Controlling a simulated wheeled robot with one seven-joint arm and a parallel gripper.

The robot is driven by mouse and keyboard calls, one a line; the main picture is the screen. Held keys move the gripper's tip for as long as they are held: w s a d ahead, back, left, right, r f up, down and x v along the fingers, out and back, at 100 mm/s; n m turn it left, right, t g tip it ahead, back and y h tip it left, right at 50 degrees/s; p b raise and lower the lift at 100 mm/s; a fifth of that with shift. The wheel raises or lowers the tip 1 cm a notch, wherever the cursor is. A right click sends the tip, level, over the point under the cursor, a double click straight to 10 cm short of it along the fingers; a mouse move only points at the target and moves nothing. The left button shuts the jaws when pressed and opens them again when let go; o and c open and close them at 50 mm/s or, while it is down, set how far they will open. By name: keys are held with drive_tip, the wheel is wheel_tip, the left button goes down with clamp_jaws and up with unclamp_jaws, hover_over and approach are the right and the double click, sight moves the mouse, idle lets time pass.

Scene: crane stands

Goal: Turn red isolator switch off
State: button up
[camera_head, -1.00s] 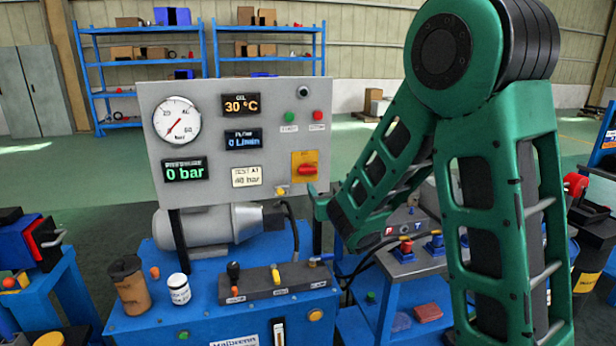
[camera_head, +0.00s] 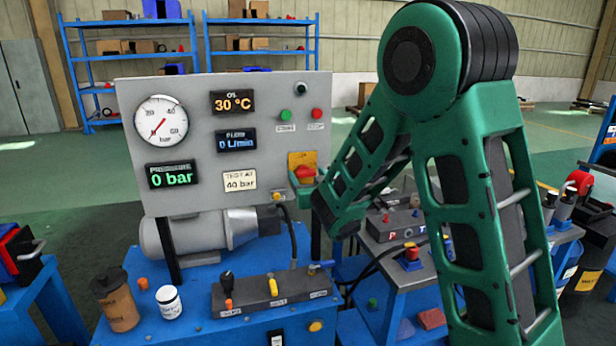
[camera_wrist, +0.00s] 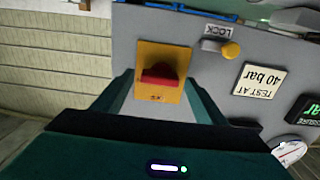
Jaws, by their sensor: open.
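The red isolator switch (camera_head: 305,174) sits on a yellow-orange plate (camera_head: 300,159) at the lower right of the grey panel. In the wrist view, which is upside down, the red knob (camera_wrist: 160,75) shows on its plate (camera_wrist: 163,58), its handle running across the picture. My gripper (camera_wrist: 160,95) is open, with one green finger on each side of the plate and the knob between them. In the head view my gripper (camera_head: 304,182) is at the switch and partly covers it. Whether the fingers touch the knob cannot be told.
A yellow lock knob (camera_wrist: 230,49) is beside the switch plate. The panel (camera_head: 200,105) also bears a gauge (camera_head: 161,120), displays and green and red buttons. Below, a blue bench (camera_head: 180,325) holds a lever block (camera_head: 270,291), a brown bottle (camera_head: 116,300) and a white jar (camera_head: 169,302).

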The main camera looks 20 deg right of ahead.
drive_tip(key=shift+w, duration=0.15)
drive_tip(key=c, duration=1.1)
drive_tip(key=shift+o, duration=0.2)
